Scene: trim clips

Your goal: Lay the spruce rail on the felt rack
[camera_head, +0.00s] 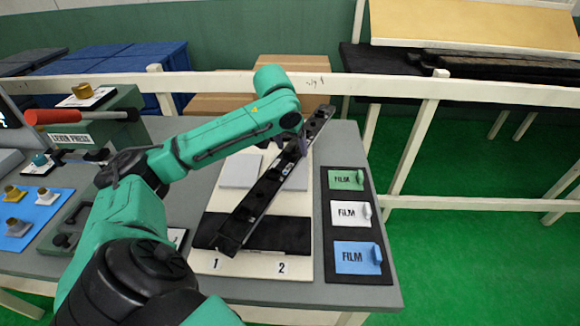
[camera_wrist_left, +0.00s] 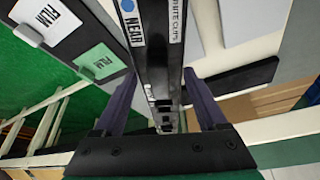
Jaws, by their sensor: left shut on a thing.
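A long black rail (camera_head: 262,192) with small fittings along it lies diagonally across the view, from the back right to the front left. My left gripper (camera_head: 302,146) is shut on it towards its far end. In the left wrist view the rail (camera_wrist_left: 152,45) runs between the two fingers and shows the labels "NEAR" and "WHITE CLIPS". Below the rail is a cream board (camera_head: 296,205) with a dark strip (camera_head: 285,235) near its front, apparently the felt rack, marked 1 and 2. I cannot tell whether the rail touches it. My right gripper is out of view.
A black panel (camera_head: 333,272) with green, white and blue FILM plates stands right of the board. A grey pad (camera_head: 240,170) lies on the board. A blue mat (camera_head: 38,208) with knobs and a green lever press (camera_head: 85,118) are at the left. A white railing (camera_head: 470,92) runs behind.

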